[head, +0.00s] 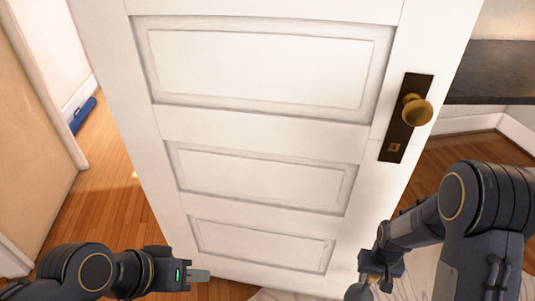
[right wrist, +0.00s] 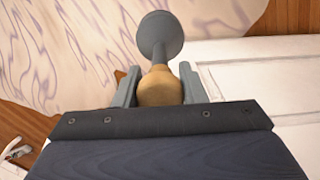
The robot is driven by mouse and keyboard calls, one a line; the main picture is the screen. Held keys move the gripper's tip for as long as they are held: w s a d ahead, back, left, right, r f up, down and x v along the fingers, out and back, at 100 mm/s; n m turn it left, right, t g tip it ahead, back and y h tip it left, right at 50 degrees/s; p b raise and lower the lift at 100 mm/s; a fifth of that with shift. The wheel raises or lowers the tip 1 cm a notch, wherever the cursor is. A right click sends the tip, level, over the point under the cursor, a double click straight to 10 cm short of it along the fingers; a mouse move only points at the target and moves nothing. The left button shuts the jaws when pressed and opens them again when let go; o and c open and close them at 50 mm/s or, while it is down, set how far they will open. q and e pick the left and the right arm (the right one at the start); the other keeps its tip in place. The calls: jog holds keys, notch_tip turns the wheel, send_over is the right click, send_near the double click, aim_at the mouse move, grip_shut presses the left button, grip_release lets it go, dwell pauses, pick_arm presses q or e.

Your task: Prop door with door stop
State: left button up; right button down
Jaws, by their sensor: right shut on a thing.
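The white panelled door (head: 265,122) stands ajar in the head view, with floor visible past both of its sides. It has a brass knob (head: 417,111) on a dark plate. My right gripper (head: 376,272) is low, by the door's lower right corner. It is shut on the door stop (head: 359,290), which has a grey rounded end and a tan body. In the right wrist view the door stop's tan part (right wrist: 160,87) sits between the fingers, its grey end pointing away. My left gripper (head: 200,275) is by the door's lower left; its jaw opening is unclear.
A patterned pale rug (right wrist: 60,50) lies on the wooden floor (head: 112,210) near the door's base. A blue object (head: 83,116) lies by the wall at left. A dark shelf or counter (head: 492,72) is at the right.

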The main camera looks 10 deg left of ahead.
aim_at(361, 291)
jog(key=f+b, duration=0.4)
jog(key=b, duration=0.2)
jog(key=f+b, duration=0.4)
jog(key=b, duration=0.1)
jog(key=w+f+b, duration=0.1)
jog(key=f+b, duration=0.3)
jog(key=b, duration=0.2)
jog(key=shift+f+b, duration=0.25)
jog(key=shift+b, duration=0.05)
